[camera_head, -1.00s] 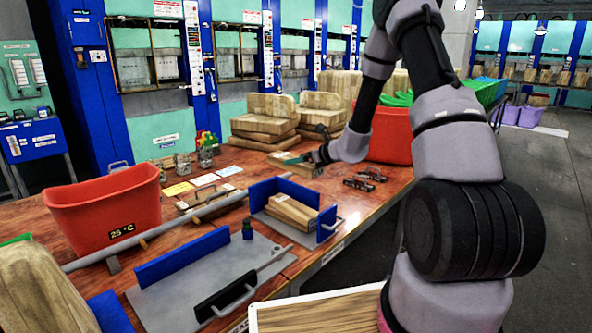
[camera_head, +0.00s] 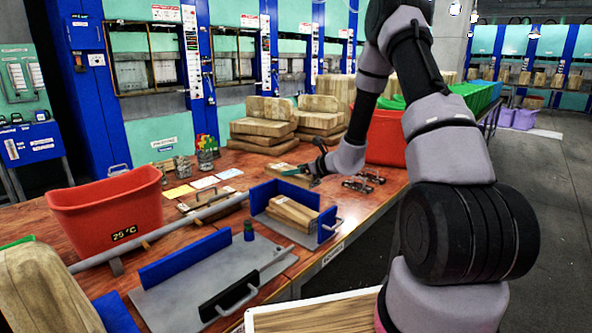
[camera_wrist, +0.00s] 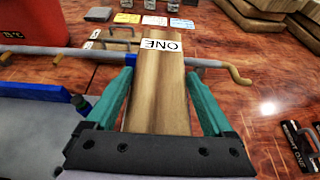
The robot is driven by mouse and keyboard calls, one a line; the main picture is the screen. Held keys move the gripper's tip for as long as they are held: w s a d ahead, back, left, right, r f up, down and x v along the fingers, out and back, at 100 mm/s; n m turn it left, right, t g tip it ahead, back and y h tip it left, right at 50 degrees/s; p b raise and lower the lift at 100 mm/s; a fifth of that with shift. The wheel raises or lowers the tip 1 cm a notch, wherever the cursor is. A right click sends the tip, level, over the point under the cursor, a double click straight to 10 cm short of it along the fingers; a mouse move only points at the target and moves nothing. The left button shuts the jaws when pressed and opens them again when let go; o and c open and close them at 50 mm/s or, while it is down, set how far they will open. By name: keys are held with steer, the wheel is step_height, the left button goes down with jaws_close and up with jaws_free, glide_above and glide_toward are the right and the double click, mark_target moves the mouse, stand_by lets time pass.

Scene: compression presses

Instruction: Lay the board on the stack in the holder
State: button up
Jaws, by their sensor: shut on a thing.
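The board (camera_wrist: 160,95) is a light wooden plank with a white ONE label on its far end. My gripper (camera_wrist: 160,75) is shut on it, with one teal finger along each long side. In the head view the board (camera_head: 286,178) appears just behind the holder (camera_head: 262,196), a grey tray with blue walls and a front handle. The stack (camera_head: 293,213) of wooden boards lies in the holder. In the wrist view the holder is not clearly visible, and the board hides part of the table below it.
A red bin (camera_head: 108,212) stands at the left, and another red bin (camera_head: 388,138) is behind my arm. A grey rail (camera_head: 165,232) runs along the table. Wooden blocks (camera_head: 265,125) are piled at the back.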

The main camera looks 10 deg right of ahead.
steer(key=shift+f, duration=4.65)
steer(key=shift+f, duration=0.6)
steer(key=o, duration=1.4)
steer(key=shift+d, duration=0.1)
steer(key=v, duration=1)
steer(key=shift+s+r, duration=0.2)
steer(key=shift+s, duration=0.15)
